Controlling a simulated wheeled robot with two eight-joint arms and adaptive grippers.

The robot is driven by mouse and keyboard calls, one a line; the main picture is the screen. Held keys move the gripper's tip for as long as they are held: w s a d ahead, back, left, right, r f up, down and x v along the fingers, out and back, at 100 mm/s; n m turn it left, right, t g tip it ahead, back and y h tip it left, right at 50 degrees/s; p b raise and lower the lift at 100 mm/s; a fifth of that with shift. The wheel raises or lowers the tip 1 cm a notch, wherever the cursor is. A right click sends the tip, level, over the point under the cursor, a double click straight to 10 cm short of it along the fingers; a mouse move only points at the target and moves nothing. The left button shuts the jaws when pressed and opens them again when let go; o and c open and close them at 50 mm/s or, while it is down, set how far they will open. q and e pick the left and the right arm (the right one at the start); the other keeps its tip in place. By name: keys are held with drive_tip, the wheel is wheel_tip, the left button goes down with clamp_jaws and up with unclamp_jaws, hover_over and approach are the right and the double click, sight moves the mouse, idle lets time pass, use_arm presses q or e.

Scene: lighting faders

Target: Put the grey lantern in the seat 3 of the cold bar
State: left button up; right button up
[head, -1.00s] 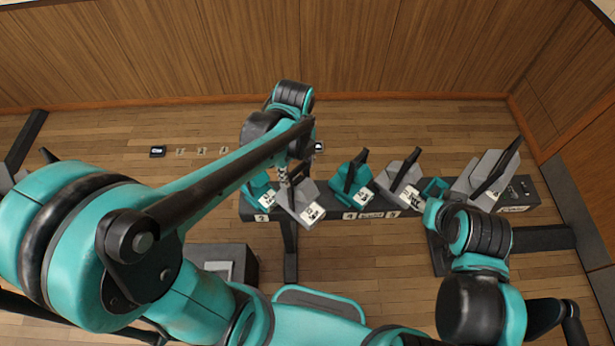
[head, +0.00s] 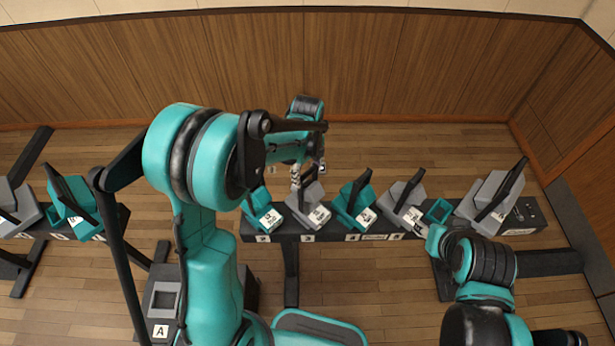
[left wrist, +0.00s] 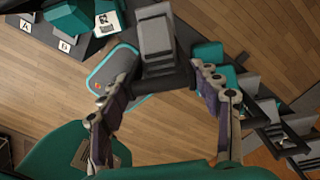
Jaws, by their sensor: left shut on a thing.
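The grey lantern (head: 306,206) is at the second place from the left on the dark bar (head: 330,237), between two teal lanterns. A small tag that seems to read 3 (head: 307,238) shows just below it. It looks level with its neighbours; I cannot tell whether it is fully seated. My left gripper (head: 308,178) reaches from behind and is shut on the lantern's upper part. In the left wrist view, the lantern (left wrist: 157,38) is between the fingertips of the left gripper (left wrist: 167,72). My right gripper (head: 420,230) is small and mostly hidden beside its arm.
Teal lanterns (head: 262,214) (head: 355,204) stand close on either side. Another bar with lanterns is at left; a box tagged A (head: 160,305) stands lower left.

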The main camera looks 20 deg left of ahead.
use_arm(q)
wheel_tip(320, 180, down, 2)
drive_tip(key=shift+f, duration=0.2)
drive_tip(key=o, duration=1.9)
drive_tip(key=shift+f, duration=0.1)
